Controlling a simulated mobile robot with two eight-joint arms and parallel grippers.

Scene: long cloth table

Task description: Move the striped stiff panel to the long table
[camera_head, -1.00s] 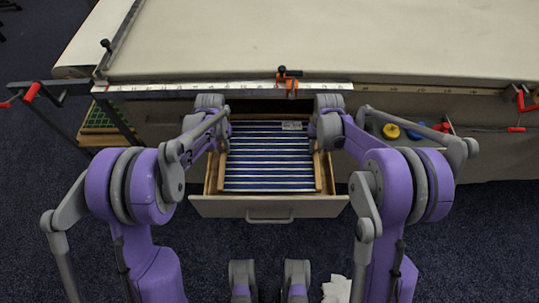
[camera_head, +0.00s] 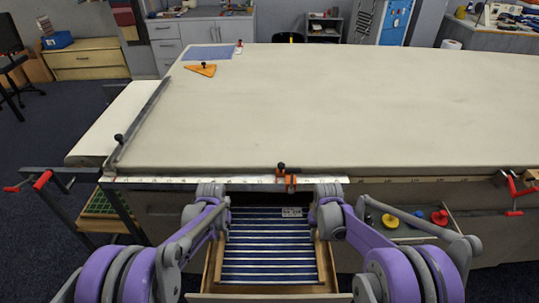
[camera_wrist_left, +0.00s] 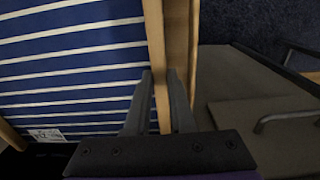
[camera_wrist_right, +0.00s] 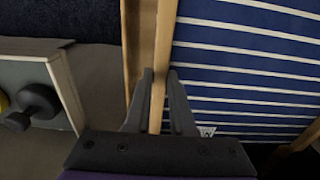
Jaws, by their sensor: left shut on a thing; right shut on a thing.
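The striped stiff panel (camera_head: 268,248), blue with white stripes, wooden side rails and a small white label, lies in or just above the open drawer (camera_head: 212,272) under the table. The long table (camera_head: 330,115) has a bare pale cloth top beyond it. My left gripper (camera_wrist_left: 160,76) is shut on the panel's wooden rail at its left side. My right gripper (camera_wrist_right: 160,75) is shut on the wooden rail at its right side. In the head view the wrists hide both sets of fingertips.
A metal ruler strip (camera_head: 225,183) with an orange clamp (camera_head: 287,180) runs along the table's near edge. A metal bar (camera_head: 140,122) lies at the table's left end. An orange triangle (camera_head: 201,70) and a blue sheet (camera_head: 208,53) lie far left. Another open drawer (camera_head: 408,229) holds colored knobs.

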